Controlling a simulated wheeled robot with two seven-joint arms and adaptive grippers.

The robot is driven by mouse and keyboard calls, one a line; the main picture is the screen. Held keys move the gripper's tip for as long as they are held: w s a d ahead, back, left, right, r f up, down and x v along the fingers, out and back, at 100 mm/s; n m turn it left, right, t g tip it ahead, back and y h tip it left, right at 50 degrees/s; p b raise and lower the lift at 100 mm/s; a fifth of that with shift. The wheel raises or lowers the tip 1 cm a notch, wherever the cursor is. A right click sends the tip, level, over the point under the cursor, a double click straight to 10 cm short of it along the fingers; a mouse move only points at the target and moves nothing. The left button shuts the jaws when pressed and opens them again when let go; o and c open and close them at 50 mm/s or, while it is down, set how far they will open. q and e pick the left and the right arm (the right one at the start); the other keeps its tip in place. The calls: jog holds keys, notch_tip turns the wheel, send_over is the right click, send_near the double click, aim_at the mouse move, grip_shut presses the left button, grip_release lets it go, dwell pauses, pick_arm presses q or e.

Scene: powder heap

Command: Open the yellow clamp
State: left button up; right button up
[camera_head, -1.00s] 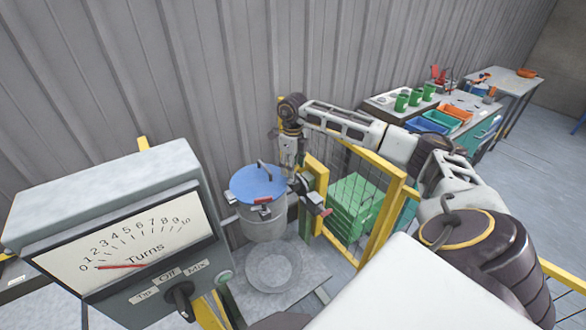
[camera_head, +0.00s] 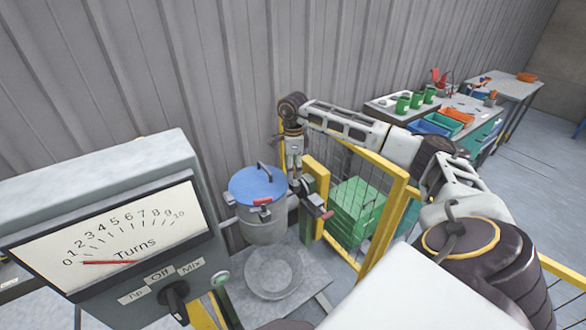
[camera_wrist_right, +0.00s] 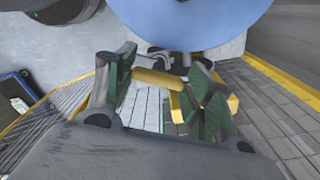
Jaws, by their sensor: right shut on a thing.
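The yellow clamp (camera_wrist_right: 157,78) shows in the right wrist view as a short yellow bar beside the rim of a blue lid. My right gripper (camera_wrist_right: 164,90) is shut on it, with one green-padded finger at each end of the bar. In the head view my right gripper (camera_head: 295,178) points down at the right side of a grey drum (camera_head: 264,226) with a blue lid (camera_head: 252,183). The clamp cannot be made out there, behind the gripper. A red-handled clamp (camera_head: 262,202) sits at the lid's front edge. My left gripper is not in view.
A box with a Turns dial (camera_head: 120,240) stands close at the left. A round dish (camera_head: 272,272) lies below the drum. A yellow mesh fence (camera_head: 385,215) and green crates (camera_head: 355,208) are to the right. The corrugated wall is close behind.

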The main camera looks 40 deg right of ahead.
jog(key=shift+r, duration=0.1)
dwell(0.4)
jog(key=o, duration=1)
notch_tip(320, 180, up, 12)
dwell(0.4)
